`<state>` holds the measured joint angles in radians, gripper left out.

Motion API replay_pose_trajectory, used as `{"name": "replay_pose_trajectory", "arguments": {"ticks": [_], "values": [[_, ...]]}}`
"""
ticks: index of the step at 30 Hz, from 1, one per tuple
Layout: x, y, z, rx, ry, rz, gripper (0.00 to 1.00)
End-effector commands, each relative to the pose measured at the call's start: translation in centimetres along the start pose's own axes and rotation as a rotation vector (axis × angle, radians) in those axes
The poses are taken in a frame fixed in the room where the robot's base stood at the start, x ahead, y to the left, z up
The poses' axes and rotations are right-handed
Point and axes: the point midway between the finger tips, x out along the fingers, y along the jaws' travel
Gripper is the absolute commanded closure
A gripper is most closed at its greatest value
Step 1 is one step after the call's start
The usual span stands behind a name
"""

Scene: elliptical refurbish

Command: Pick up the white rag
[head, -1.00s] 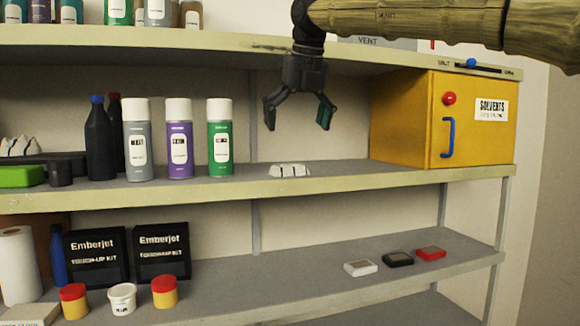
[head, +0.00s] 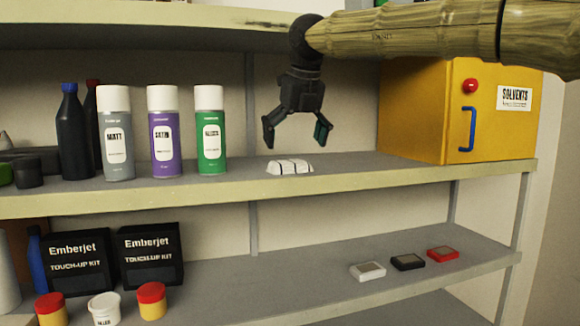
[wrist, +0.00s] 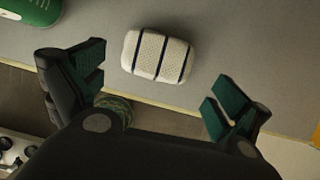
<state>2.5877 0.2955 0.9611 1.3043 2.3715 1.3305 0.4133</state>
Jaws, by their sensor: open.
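The white rag (head: 290,167) lies on the middle shelf near its front edge, right of the green spray can. It is a small white bundle with dark stripes. In the wrist view the rag (wrist: 157,55) sits ahead of and between the fingers, not touching them. My gripper (head: 295,144) is open and empty, pointing down just above the rag. In the wrist view my gripper (wrist: 160,88) shows its two dark green fingertips spread wide apart.
A green spray can (head: 210,130), a purple can (head: 164,132) and a grey can (head: 116,135) stand left of the rag. A yellow solvents cabinet (head: 430,110) stands to the right. The upper shelf (head: 170,25) runs overhead. The shelf is clear right beside the rag.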

Motion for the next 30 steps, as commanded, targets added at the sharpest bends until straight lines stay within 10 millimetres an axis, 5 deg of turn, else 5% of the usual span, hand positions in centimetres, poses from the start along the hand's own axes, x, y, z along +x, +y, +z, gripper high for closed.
{"name": "replay_pose_trajectory", "arguments": {"ticks": [12,22,27,30], "values": [[4.4,-0.1,-0.4,-0.002,0.0,0.0,0.0],[5.0,-0.1,-0.4,-0.002,-0.001,0.001,0.0],[5.0,-0.1,-0.4,-0.002,-0.001,0.001,0.3],[5.0,-0.1,-0.5,-0.002,-0.001,0.001,0.3]]}}
